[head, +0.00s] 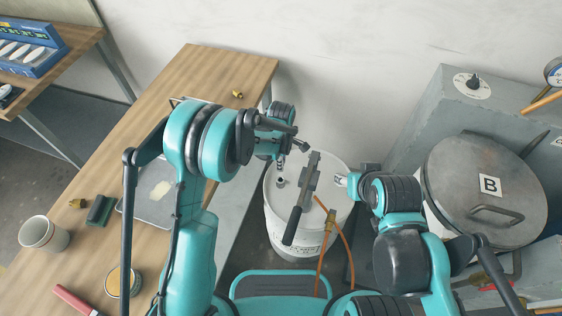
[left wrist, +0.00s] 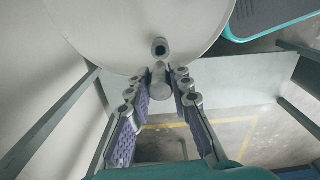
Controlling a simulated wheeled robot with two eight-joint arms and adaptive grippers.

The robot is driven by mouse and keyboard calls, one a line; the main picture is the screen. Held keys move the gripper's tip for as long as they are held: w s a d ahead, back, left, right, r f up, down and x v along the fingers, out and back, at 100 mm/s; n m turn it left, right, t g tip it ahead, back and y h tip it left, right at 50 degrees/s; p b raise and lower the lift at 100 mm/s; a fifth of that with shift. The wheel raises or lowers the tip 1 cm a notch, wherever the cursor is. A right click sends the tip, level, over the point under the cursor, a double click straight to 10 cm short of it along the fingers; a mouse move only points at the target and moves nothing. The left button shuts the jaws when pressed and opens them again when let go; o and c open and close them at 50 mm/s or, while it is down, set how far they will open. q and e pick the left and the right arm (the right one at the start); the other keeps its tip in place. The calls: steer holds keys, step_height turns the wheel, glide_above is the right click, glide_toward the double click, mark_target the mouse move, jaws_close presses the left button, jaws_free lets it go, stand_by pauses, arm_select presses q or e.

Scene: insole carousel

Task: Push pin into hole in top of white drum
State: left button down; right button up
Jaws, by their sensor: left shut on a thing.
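The white drum (head: 337,213) stands on the floor at the middle of the head view. Its top (left wrist: 105,38) also fills the upper part of the left wrist view. The hole (head: 281,182) is a dark-rimmed opening near the left edge of the top; it also shows in the left wrist view (left wrist: 160,47). My left gripper (head: 283,150) is shut on a short grey pin (left wrist: 160,80). In the left wrist view the pin is beside the hole, near the drum's rim; its exact height is unclear. My right gripper (head: 342,180) is at the drum's right side, its fingers small and unclear.
A dark-handled tool (head: 303,198) lies across the drum top, right of the hole. An orange cable (head: 323,255) runs down the drum's front. A wooden table (head: 200,75) is at left.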

arm_select(q)
steer(key=shift+f+b, duration=2.3)
steer(key=shift+f, duration=0.65)
steer(key=shift+b, duration=0.4)
steer(key=shift+f+b, duration=0.35)
steer(key=shift+f, duration=0.9)
steer(key=shift+f, duration=0.8)
steer(key=c, duration=1.3)
jaws_free()
step_height(320, 180, up, 12)
